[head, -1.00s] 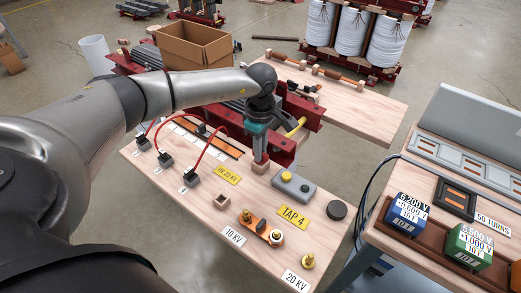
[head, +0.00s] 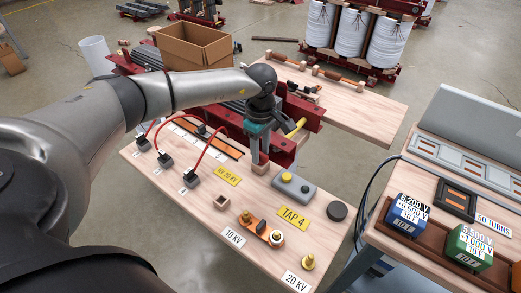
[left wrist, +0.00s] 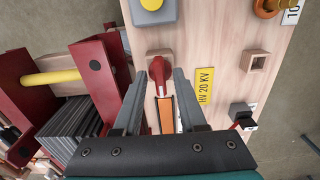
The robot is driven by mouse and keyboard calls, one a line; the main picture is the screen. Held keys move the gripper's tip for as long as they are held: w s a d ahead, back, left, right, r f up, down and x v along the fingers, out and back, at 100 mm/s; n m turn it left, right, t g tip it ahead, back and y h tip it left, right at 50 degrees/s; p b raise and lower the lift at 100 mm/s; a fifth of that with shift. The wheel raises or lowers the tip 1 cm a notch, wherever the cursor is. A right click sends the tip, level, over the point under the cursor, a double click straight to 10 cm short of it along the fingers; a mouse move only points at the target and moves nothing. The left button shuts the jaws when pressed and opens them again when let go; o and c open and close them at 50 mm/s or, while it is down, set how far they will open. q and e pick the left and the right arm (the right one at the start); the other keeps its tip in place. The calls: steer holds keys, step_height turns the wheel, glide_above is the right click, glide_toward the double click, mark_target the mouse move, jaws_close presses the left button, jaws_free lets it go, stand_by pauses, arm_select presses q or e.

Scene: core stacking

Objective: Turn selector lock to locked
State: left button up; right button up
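My left gripper (head: 259,155) points down over the far edge of the wooden bench (head: 205,205), beside a small wooden block (head: 260,168). In the left wrist view its fingers (left wrist: 162,74) are apart, one on each side of a red knob-like piece with a pale tip (left wrist: 160,70). This piece appears to be the selector lock. I cannot tell whether the fingers touch it. It lies against the wooden block, in line with an orange strip (left wrist: 166,115). My right gripper is not in view.
A grey box with a yellow button (head: 293,186) stands close to the gripper. Yellow labels (head: 227,175), red-cabled plugs (head: 192,177) and an orange link (head: 262,229) lie on the bench. Red frame beams (head: 302,112) stand behind it. A second bench is at right.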

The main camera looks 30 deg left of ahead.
arm_select(q)
steer(key=shift+o, duration=0.2)
steer(key=shift+r, duration=0.1)
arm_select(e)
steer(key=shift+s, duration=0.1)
arm_select(q)
steer(key=shift+r, duration=0.25)
step_height(320, 180, up, 8)
steer(key=shift+f+p, duration=0.25)
steer(key=shift+p, duration=0.95)
step_height(320, 180, up, 7)
steer(key=p, duration=0.2)
glide_above(261, 153)
steer(key=shift+a, duration=0.1)
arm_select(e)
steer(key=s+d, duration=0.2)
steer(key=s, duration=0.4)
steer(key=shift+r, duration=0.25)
